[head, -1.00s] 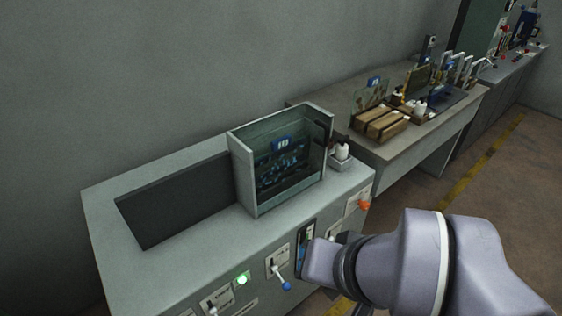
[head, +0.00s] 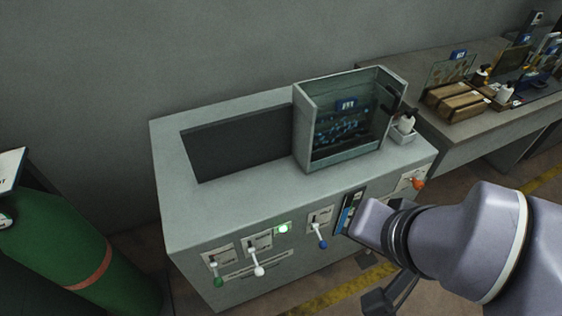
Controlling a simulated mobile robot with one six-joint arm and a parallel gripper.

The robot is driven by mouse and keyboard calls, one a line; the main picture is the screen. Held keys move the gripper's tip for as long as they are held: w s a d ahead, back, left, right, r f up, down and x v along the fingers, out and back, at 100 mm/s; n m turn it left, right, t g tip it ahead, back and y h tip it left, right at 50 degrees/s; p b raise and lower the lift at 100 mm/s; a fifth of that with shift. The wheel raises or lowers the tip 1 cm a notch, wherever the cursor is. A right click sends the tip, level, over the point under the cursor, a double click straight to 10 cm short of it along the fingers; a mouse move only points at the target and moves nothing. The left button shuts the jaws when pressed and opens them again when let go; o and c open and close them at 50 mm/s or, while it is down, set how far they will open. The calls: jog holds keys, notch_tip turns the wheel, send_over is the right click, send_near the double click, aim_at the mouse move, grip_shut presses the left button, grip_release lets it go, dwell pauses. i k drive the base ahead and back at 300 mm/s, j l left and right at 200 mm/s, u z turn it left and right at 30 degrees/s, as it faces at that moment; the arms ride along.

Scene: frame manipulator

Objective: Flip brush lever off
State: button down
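The grey machine cabinet (head: 300,190) has a row of levers on its front in the head view. From left to right these are a green-tipped lever (head: 218,281), a white-tipped lever (head: 259,270) and a blue-tipped lever (head: 322,243), all hanging downward. An orange knob (head: 418,183) is at the right end. The labels are too small to read, so I cannot tell which is the brush lever. My gripper (head: 388,293) seems to be the dark part below my arm, in front of the cabinet's right half and apart from the levers. Its fingers are unclear.
A lit green lamp (head: 283,228) sits between the white and blue levers. A glass-fronted box (head: 345,120) stands on the cabinet beside a dark recess (head: 240,145). A green cylinder (head: 65,245) stands at the left. A workbench (head: 470,135) is at the right.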

aim_at(219, 282)
jog(key=u, duration=1.45)
